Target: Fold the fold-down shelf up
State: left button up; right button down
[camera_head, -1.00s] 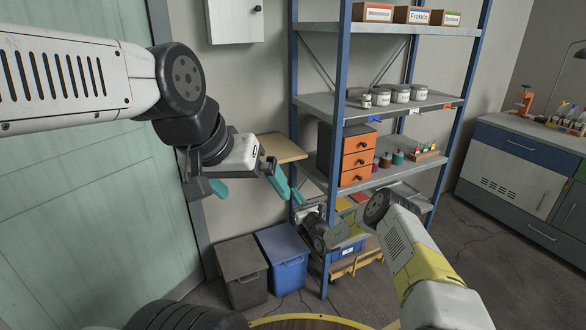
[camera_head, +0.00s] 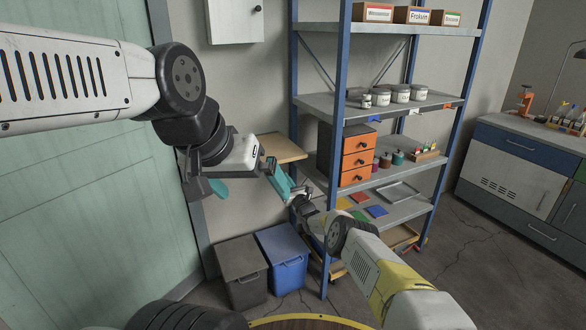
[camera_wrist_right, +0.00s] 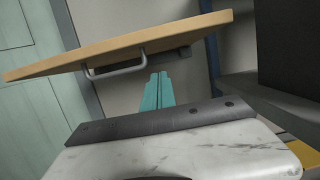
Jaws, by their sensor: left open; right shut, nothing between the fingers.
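The fold-down shelf (camera_head: 283,148) is a light wooden board that sticks out from the wall, roughly level, left of the blue rack. In the right wrist view the shelf (camera_wrist_right: 130,45) shows close up, with a grey bar handle (camera_wrist_right: 113,70) at its underside. My right gripper (camera_wrist_right: 157,90) is shut and empty, its teal fingers just below the board and beside the handle; contact cannot be told. My left gripper (camera_head: 248,186) is open and empty, its teal fingers spread in front of the shelf.
A blue metal rack (camera_head: 340,110) with jars, boxes and an orange drawer unit (camera_head: 357,160) stands right of the shelf. A grey bin (camera_head: 240,256) and a blue bin (camera_head: 283,250) stand on the floor below. A white wall cabinet (camera_head: 234,20) hangs above.

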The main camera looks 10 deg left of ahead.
jog(key=shift+a+r, duration=0.1)
jog(key=shift+r, duration=1.95)
jog(key=shift+r, duration=0.1)
